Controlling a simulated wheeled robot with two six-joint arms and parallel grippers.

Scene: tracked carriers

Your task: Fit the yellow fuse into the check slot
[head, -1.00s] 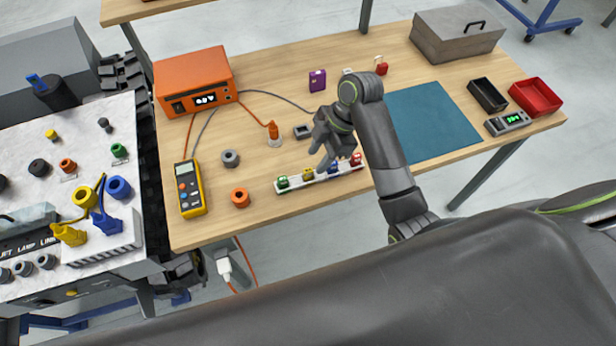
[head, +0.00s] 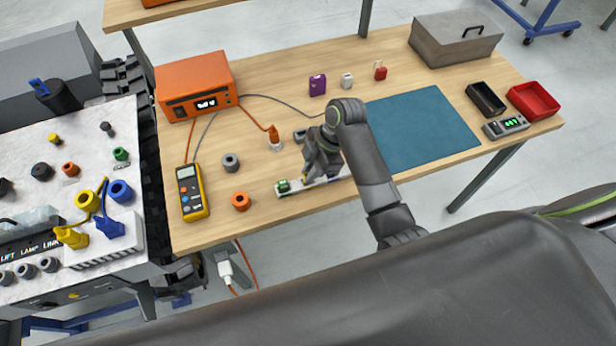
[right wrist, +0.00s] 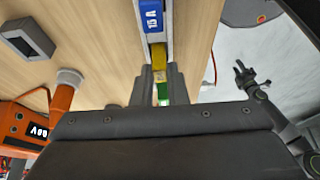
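The yellow fuse (right wrist: 159,57) sits in a pale strip (right wrist: 168,12) between a blue fuse marked 15A (right wrist: 152,18) and a green fuse (right wrist: 163,92). In the head view my right gripper (head: 318,172) is down over the strip and hides most of the yellow fuse. In the right wrist view the fingers of my right gripper (right wrist: 161,75) stand on either side of the yellow fuse, close to it; whether they grip it I cannot tell. A grey block with a dark recess (right wrist: 27,40) may be the check slot; it lies behind the gripper.
A multimeter (head: 190,192), a grey ring (head: 231,162) and an orange ring (head: 241,201) lie left of the strip. A teal mat (head: 425,130) lies clear at right.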

